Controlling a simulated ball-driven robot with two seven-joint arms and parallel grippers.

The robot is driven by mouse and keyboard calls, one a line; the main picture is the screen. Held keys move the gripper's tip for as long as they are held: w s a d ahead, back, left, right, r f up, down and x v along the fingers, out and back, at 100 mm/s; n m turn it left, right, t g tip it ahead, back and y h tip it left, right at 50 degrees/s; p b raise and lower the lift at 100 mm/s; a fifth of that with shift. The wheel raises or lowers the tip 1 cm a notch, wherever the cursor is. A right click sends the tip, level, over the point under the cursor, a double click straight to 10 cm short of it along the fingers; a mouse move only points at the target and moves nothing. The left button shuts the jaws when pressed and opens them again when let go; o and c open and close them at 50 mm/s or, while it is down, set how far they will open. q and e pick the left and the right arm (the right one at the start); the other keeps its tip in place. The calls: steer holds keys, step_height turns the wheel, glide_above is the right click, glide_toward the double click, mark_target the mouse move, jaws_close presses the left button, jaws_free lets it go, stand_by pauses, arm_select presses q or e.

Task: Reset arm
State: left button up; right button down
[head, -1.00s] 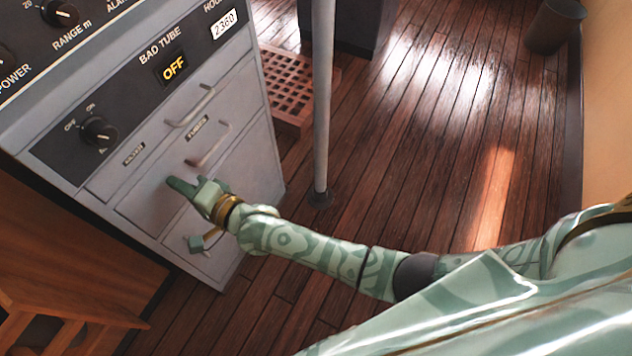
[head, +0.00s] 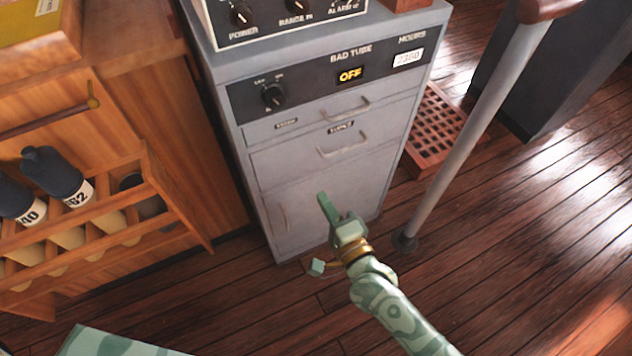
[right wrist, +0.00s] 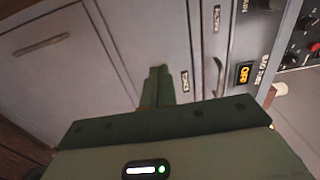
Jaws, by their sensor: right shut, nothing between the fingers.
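My right gripper (head: 327,205) is shut and empty in front of the grey cabinet (head: 222,92). Its arm comes up from the bottom right in the head view. In the right wrist view the closed fingers (right wrist: 157,86) point at the cabinet front, next to a drawer label. I cannot tell the exact gap to the cabinet. My left gripper is not in view; a green patterned part of mine shows at the bottom left of the head view.
The cabinet has an upper drawer handle (head: 347,110), a lower drawer handle (head: 342,146) and a door handle (head: 282,218). A grey pole (head: 465,130) stands to the right, near a red grating (head: 437,125). A wooden bottle rack (head: 165,190) is at left.

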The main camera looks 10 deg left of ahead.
steer(key=shift+v, duration=1.2)
steer(key=shift+f, duration=0.1)
